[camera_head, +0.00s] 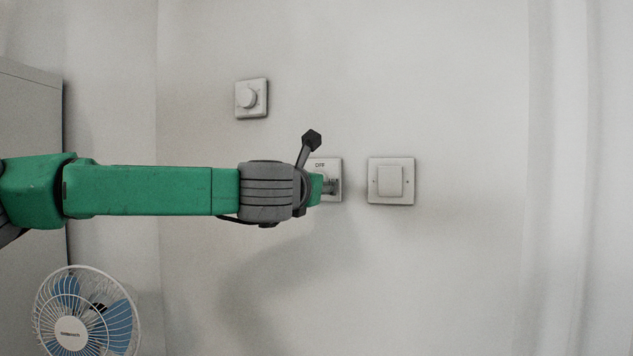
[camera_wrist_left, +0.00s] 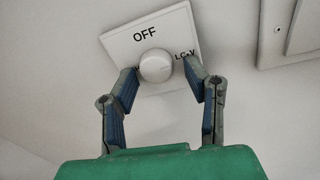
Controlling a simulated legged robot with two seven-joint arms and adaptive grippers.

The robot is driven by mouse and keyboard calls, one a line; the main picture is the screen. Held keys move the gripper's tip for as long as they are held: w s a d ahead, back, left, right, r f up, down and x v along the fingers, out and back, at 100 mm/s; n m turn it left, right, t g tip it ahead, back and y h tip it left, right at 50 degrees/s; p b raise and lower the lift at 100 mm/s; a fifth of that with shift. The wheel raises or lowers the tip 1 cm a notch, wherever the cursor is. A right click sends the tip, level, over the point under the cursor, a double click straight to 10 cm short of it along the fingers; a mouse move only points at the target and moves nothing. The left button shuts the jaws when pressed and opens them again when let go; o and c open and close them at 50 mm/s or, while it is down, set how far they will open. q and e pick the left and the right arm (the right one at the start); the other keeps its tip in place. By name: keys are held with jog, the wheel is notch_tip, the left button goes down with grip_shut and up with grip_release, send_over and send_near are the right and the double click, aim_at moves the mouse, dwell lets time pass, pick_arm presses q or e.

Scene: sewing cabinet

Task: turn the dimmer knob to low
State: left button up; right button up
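The dimmer is a white square wall plate (camera_wrist_left: 180,32) with a round white knob (camera_wrist_left: 156,65) in its middle. "OFF" is printed above the knob; a label to its right is partly covered by a finger, and only a trace of lettering shows at its left. My left gripper (camera_wrist_left: 163,73) is open, with one finger on each side of the knob. The left fingertip is close to the knob, and a gap shows at the right one. In the head view the gripper (camera_head: 329,186) hides the knob and the lower left of the plate (camera_head: 333,164). My right gripper is not in view.
A second plate with a round knob (camera_head: 248,97) is on the wall at upper left. A rocker switch (camera_head: 390,181) is close to the dimmer's right. A fan (camera_head: 75,330) stands at lower left, beside a grey cabinet (camera_head: 30,110). The wall below the plates is bare.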

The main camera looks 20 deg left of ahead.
pick_arm(q)
jog(key=shift+a+r, duration=0.1)
jog(key=shift+r, duration=0.2)
jog(key=s, duration=1.2)
jog(key=shift+a, duration=0.3)
